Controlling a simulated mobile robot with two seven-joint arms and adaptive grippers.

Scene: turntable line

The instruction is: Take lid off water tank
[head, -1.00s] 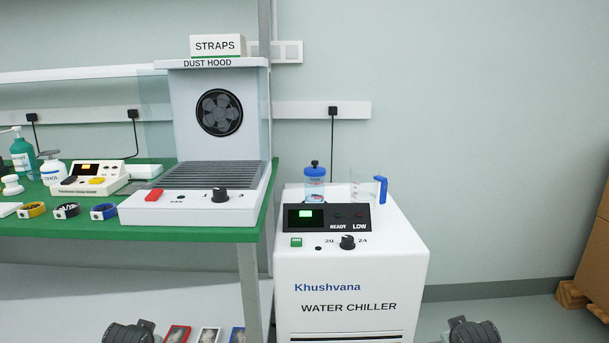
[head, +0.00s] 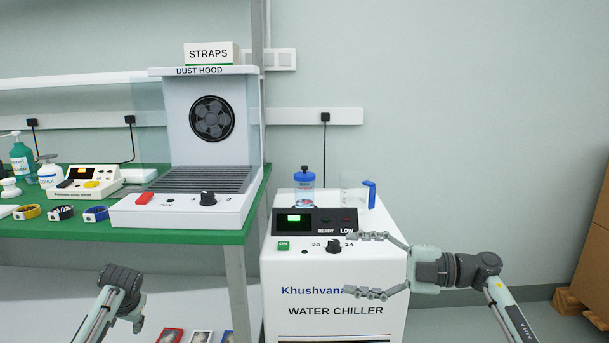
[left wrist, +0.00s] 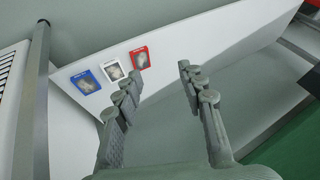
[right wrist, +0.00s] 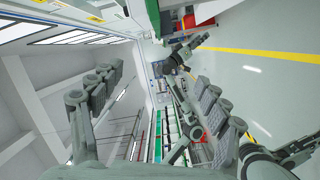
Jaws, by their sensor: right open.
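The water tank (head: 304,198) is a small clear container on the back of the white water chiller (head: 335,262). Its blue lid (head: 304,177) is on top, with a dark knob (head: 304,168). My right gripper (head: 348,264) is open and empty in front of the chiller's front panel, below and right of the tank, its fingers pointing left. It also shows open in the right wrist view (right wrist: 158,82). My left gripper (left wrist: 155,82) is open and empty, facing the lower shelf; in the head view my left arm is low at bottom left.
A clear jug with a blue handle (head: 369,194) stands right of the tank. The green bench (head: 190,238) with the dust hood (head: 212,120) is on the left. Cards (left wrist: 114,71) lie on the lower shelf. The wall right of the chiller is clear.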

